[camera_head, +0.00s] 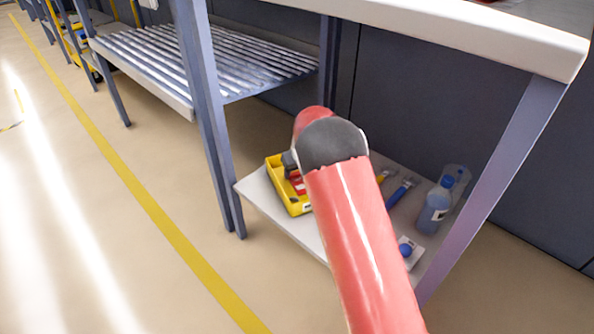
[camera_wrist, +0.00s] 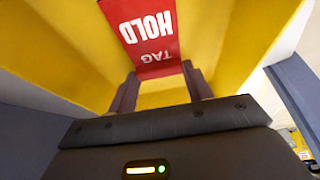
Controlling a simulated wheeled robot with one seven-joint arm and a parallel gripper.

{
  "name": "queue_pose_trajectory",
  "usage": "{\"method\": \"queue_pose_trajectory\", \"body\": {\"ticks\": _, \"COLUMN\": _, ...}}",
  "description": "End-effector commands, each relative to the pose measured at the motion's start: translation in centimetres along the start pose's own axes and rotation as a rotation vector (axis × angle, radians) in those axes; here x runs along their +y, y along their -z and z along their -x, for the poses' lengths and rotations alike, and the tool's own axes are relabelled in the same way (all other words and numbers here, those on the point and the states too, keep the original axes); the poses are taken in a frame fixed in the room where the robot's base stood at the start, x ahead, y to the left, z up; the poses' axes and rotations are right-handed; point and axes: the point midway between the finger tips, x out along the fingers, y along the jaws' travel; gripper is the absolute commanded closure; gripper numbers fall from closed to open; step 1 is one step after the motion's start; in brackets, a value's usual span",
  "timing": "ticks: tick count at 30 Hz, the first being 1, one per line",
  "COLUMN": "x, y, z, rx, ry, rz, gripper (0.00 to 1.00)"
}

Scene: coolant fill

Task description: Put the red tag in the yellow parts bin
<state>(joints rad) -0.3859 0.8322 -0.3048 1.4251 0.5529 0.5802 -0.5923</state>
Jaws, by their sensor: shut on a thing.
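The red tag (camera_wrist: 147,28) has white lettering reading "HOLD TAG", upside down in the wrist view. Its near end lies between the two fingertips of my gripper (camera_wrist: 159,82), which is shut on it. Yellow walls of the parts bin (camera_wrist: 45,45) surround the tag and fingers on both sides, so the tag is at or inside the bin. In the head view the yellow parts bin (camera_head: 293,206) sits at the left part of the low shelf, with red showing inside it (camera_head: 297,183). My arm hides the bin's right side. Whether the tag touches the bin floor I cannot tell.
The white low shelf (camera_head: 262,202) also holds a blue-capped bottle (camera_head: 435,208), a blue-handled tool (camera_head: 402,192) and a white block with a blue knob (camera_head: 407,252). A bench top (camera_head: 470,32) overhangs it. A table leg (camera_head: 208,120) stands left of the bin.

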Motion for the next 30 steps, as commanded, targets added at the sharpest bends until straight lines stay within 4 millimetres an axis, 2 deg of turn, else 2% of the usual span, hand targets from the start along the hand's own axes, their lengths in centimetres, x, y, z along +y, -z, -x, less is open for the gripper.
{"method": "queue_pose_trajectory", "body": {"ticks": 1, "x": 0.0, "y": -0.1, "z": -0.2, "rx": 0.000, "ry": 0.000, "rz": 0.000, "gripper": 0.49}}
{"method": "queue_pose_trajectory", "body": {"ticks": 6, "x": 0.0, "y": -0.1, "z": -0.1, "rx": 0.000, "ry": 0.000, "rz": 0.000, "gripper": 0.28}}
{"method": "queue_pose_trajectory", "body": {"ticks": 17, "x": 0.0, "y": 0.2, "z": 0.5, "rx": 0.001, "ry": 0.000, "rz": 0.001, "gripper": 0.28}}
{"method": "queue_pose_trajectory", "body": {"ticks": 20, "x": 0.0, "y": 0.2, "z": 1.9, "rx": 0.003, "ry": 0.000, "rz": 0.000, "gripper": 0.28}}
{"method": "queue_pose_trajectory", "body": {"ticks": 30, "x": 0.0, "y": 0.2, "z": 9.2, "rx": 0.002, "ry": 0.001, "rz": 0.000, "gripper": 0.28}}
